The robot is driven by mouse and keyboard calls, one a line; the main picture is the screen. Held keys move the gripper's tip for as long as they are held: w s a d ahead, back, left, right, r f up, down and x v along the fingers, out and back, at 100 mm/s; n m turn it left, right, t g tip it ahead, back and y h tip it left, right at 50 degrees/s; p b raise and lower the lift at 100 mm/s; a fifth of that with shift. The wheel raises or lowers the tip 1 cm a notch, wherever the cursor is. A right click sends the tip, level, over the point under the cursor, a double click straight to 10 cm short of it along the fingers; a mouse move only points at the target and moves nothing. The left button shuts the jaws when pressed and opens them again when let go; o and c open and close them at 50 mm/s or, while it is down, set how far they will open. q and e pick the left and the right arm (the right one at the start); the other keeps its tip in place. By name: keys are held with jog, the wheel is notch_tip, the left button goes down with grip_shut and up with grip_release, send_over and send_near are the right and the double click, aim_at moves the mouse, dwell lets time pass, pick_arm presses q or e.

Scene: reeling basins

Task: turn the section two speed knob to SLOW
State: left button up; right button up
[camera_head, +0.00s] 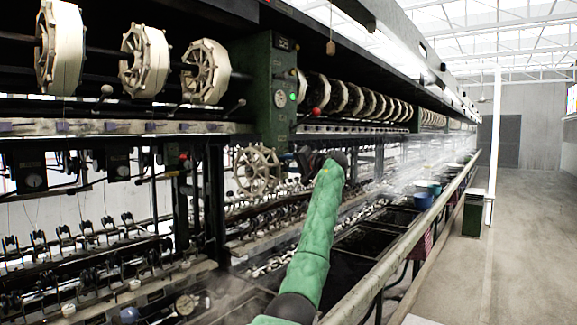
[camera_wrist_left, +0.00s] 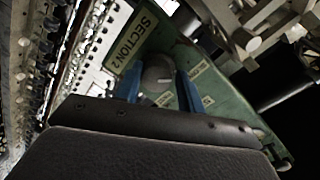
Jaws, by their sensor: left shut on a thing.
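The section two speed knob (camera_wrist_left: 157,74) is a grey round knob on a green panel (camera_wrist_left: 214,118) marked SECTION 2 in the left wrist view. My left gripper (camera_wrist_left: 158,88) has its two blue fingers on either side of the knob, shut on it. A pale mark shows on the knob's face. Small pale labels sit on the panel beside the knob, too small to read, so I cannot tell which setting it points at. In the head view my left gripper (camera_head: 303,160) is small and dark at the end of my green-sleeved arm; the knob cannot be made out there. My right gripper is not in view.
A green machine column (camera_head: 258,90) with a lit green lamp (camera_head: 293,96) and a red-balled lever (camera_head: 316,111) stands above my gripper. White reels (camera_head: 205,72) line the upper machine.

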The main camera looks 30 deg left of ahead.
pick_arm(q)
jog(key=shift+f, duration=0.3)
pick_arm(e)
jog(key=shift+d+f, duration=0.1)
pick_arm(q)
jog(key=o, duration=0.7)
jog(key=shift+c, duration=0.2)
jog(key=shift+o, duration=1.1)
jog(key=shift+w+a+f, duration=0.1)
jog(key=shift+w, duration=0.1)
jog(key=shift+s+r, duration=0.15)
jog(key=shift+r, duration=0.1)
jog(key=d+b, duration=0.2)
jog(key=d, duration=0.5)
jog(key=shift+s+d+r, duration=0.2)
jog(key=shift+s+d, duration=0.05)
jog(key=shift+d, duration=0.15)
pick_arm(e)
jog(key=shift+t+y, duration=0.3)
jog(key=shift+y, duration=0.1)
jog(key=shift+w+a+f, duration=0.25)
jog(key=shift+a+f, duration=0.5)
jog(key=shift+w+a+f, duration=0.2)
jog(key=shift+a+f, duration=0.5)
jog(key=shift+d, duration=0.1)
